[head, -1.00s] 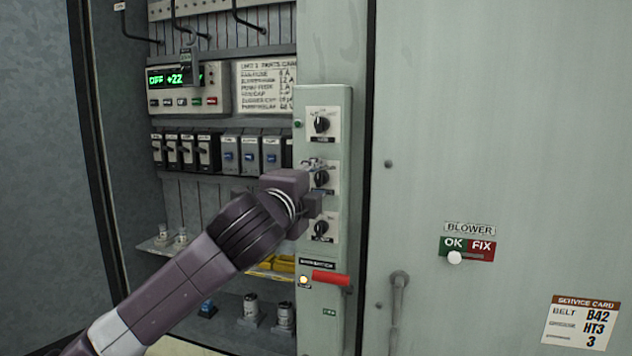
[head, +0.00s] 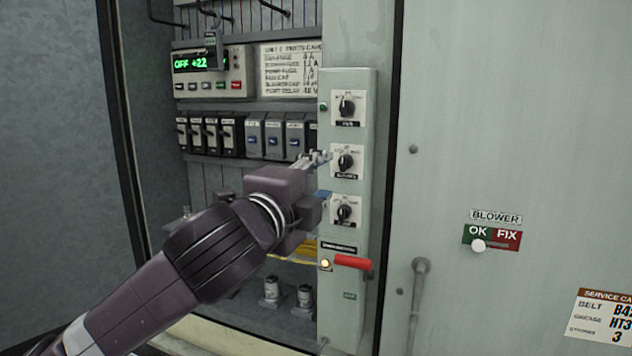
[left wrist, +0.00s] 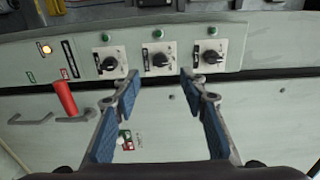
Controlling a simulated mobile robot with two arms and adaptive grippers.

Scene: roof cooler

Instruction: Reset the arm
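My left gripper (head: 319,158) is in front of the control strip (head: 357,90), just left of its middle black rotary knob (head: 345,161) in the head view. In the left wrist view its blue-padded fingers (left wrist: 160,78) are spread with nothing between them. The middle knob (left wrist: 160,59) shows beyond the gap, apart from the fingertips. The top knob (head: 347,106) and bottom knob (head: 344,211) are on the same strip, clear of the fingers. My left arm comes in from the lower left and hides part of the cabinet interior. My right gripper is not in view.
A red lever (head: 352,262) sticks out below the knobs beside a lit lamp (head: 325,264). The open cabinet holds breakers (head: 212,134) and a display (head: 190,64) reading OFF +22. A closed door with a handle (head: 419,290) and blower sign (head: 496,216) is at right.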

